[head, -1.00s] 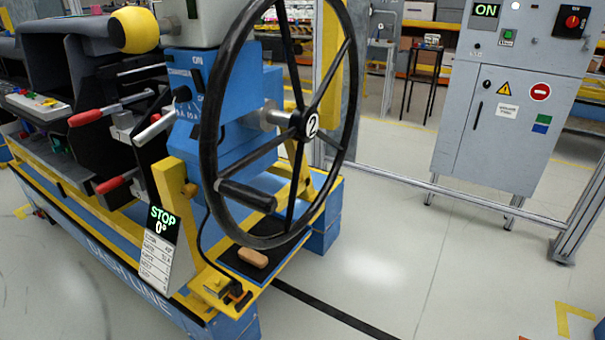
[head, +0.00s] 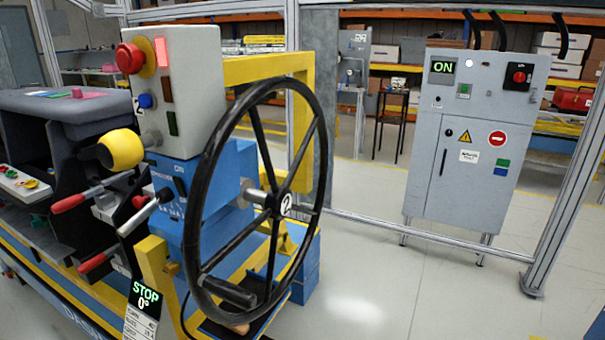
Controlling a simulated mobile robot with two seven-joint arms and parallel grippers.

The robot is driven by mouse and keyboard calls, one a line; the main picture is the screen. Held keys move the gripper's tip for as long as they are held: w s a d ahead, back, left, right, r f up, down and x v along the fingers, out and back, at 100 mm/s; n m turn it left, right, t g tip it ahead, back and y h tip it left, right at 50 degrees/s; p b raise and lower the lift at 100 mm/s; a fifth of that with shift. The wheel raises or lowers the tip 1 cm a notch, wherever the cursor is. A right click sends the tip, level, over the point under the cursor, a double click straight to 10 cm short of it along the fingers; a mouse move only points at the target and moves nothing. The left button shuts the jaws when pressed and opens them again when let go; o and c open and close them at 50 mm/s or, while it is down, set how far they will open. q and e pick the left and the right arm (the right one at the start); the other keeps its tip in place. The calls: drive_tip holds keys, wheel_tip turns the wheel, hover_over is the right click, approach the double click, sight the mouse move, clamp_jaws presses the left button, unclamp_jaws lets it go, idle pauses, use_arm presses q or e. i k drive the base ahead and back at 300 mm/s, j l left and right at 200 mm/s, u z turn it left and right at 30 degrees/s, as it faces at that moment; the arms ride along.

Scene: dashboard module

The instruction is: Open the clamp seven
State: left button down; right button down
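Two red-handled levers show on the near side of the dashboard module at the left, an upper one (head: 68,203) and a lower one (head: 92,263). Both handles point to the lower left. A metal lever with a black grip (head: 138,219) is beside them, close to the blue housing. I can read no number seven on any of them, so I cannot tell which is clamp seven. The dark dashboard (head: 60,125) sits behind the levers. Neither of my grippers is in view.
A large black handwheel (head: 313,193) marked 2 stands in front of the blue housing (head: 185,180). A yellow ball (head: 122,150) and a control box with a red button (head: 130,58) are above. A grey cabinet (head: 430,190) reads ON. Floor (head: 390,270) is clear at right.

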sight(62, 206)
drive_tip(key=u, duration=1.35)
